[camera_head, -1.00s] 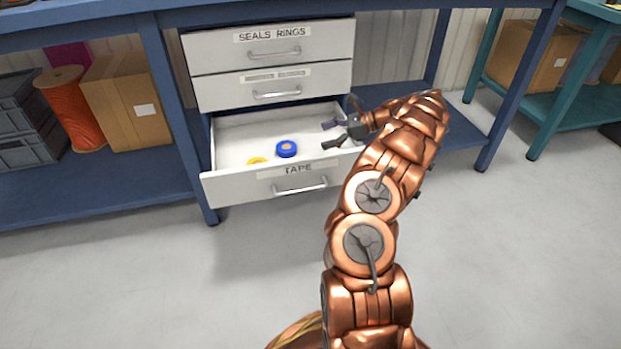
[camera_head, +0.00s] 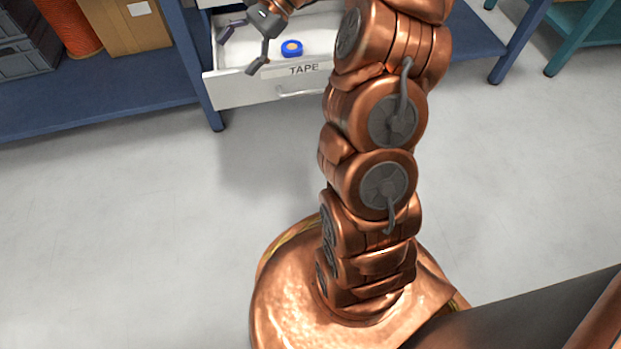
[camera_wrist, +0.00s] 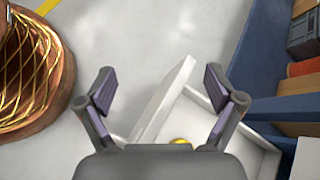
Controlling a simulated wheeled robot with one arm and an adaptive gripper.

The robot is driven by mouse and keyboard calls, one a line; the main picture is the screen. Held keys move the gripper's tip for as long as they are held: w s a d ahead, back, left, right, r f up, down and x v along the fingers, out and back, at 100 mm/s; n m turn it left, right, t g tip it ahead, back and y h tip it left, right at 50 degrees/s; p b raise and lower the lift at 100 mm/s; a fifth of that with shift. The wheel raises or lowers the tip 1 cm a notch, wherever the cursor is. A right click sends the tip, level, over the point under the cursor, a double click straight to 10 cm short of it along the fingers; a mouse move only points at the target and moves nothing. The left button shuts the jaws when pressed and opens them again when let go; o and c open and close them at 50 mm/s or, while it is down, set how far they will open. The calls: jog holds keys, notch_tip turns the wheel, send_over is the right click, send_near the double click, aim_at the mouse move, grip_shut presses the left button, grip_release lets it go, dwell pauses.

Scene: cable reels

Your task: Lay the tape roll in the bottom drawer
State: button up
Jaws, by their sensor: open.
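The bottom drawer (camera_head: 262,92), labelled TAPE, stands pulled open under the bench in the head view. A blue tape roll (camera_head: 292,48) with a tan core lies flat on its floor. My gripper (camera_head: 238,52) is open and empty, above the left front part of the drawer, left of the blue roll. In the wrist view, the open fingers (camera_wrist: 160,100) show with the drawer's front panel (camera_wrist: 166,98) between them.
A blue bench leg (camera_head: 200,75) stands just left of the drawer. A cardboard box (camera_head: 128,25) and an orange cable reel (camera_head: 70,25) sit on the lower shelf at left. The floor in front is clear.

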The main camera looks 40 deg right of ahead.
jog(key=s+a+n+g+h, duration=0.25)
jog(key=s+a+n, duration=0.2)
jog(key=s, duration=0.45)
jog(key=s+a+n+g+h, duration=0.1)
jog(key=s+a+n+h, duration=0.25)
jog(key=s+a, duration=0.4)
jog(key=s+d+f+n+h, duration=0.1)
jog(key=s+d+n+h, duration=0.1)
jog(key=s, duration=0.7)
jog(key=s+d+f+n+h, duration=0.2)
jog(key=s+d+n+h, duration=0.1)
jog(key=s, duration=0.6)
jog(key=shift+d+f+n, duration=0.3)
jog(key=shift+d+n, duration=0.5)
